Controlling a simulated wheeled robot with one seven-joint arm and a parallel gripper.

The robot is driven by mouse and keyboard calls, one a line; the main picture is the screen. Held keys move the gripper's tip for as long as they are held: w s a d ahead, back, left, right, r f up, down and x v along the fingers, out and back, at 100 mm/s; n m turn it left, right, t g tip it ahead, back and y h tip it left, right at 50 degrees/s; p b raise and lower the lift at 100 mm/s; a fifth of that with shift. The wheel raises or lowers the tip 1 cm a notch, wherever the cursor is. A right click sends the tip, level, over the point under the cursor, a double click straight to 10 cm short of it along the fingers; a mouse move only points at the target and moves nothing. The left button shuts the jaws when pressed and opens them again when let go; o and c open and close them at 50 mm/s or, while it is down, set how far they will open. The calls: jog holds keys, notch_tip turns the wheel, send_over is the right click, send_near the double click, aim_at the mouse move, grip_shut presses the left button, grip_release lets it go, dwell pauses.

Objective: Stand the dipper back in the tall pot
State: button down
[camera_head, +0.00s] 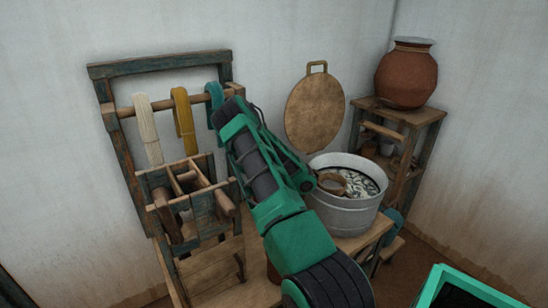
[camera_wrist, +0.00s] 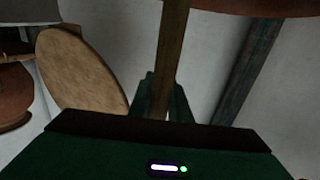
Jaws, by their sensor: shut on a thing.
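My gripper (camera_wrist: 164,100) is shut on the wooden handle of the dipper (camera_wrist: 171,50). In the head view my gripper is mostly hidden behind my arm, beside the grey metal vat (camera_head: 344,213). A brown bowl (camera_head: 332,183), apparently the dipper's, shows at the vat's left inside edge; I cannot tell whether it touches. A reddish-brown thing (camera_head: 272,272) is mostly hidden behind my arm; I cannot tell whether it is the tall pot.
A round clay pot (camera_head: 406,78) stands on a wooden shelf stand (camera_head: 430,118) at right. The loom frame (camera_head: 160,66), with hanging yarn hanks, stands at left, close to my arm.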

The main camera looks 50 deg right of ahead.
jog(key=shift+f, duration=1.55)
jog(key=c, duration=1.6)
grip_release()
jog(key=shift+o, duration=0.2)
